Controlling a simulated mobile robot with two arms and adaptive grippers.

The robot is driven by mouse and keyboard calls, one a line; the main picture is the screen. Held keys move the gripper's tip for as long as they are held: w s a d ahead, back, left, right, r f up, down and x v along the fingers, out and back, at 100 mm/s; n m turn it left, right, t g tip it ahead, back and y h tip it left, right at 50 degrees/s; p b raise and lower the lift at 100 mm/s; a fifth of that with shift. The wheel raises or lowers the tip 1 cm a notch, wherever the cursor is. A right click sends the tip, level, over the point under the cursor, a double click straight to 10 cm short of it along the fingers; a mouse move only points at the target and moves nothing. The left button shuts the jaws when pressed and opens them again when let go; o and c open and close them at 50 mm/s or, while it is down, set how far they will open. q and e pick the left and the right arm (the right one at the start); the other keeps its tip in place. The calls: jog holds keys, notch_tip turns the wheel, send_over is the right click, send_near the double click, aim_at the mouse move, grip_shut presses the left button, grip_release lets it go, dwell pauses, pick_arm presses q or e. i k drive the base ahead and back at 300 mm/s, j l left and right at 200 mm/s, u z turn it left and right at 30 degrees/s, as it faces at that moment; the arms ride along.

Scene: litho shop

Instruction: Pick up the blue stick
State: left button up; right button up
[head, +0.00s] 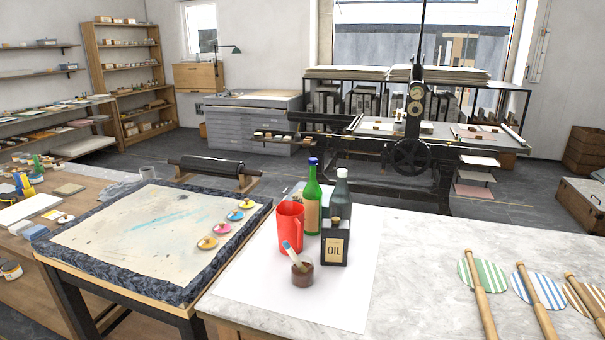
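A short stick with a blue end (287,246) and a pale shaft leans tilted to the left in a small brown pot (302,276). Its lower part is hidden inside the pot. The pot stands on a white sheet (262,294) on the marble-topped table. A red jug (290,226) stands just behind the stick, and the stick's top overlaps it in the picture. I cannot tell whether they touch. Neither of my grippers is in the head view.
Striped paddles with wooden handles (479,300) lie at the right. The sheet's front is clear. A stone slab (90,272) is at the left.

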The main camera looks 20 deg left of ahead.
aim_at(16, 176)
jog(key=j, duration=11.95)
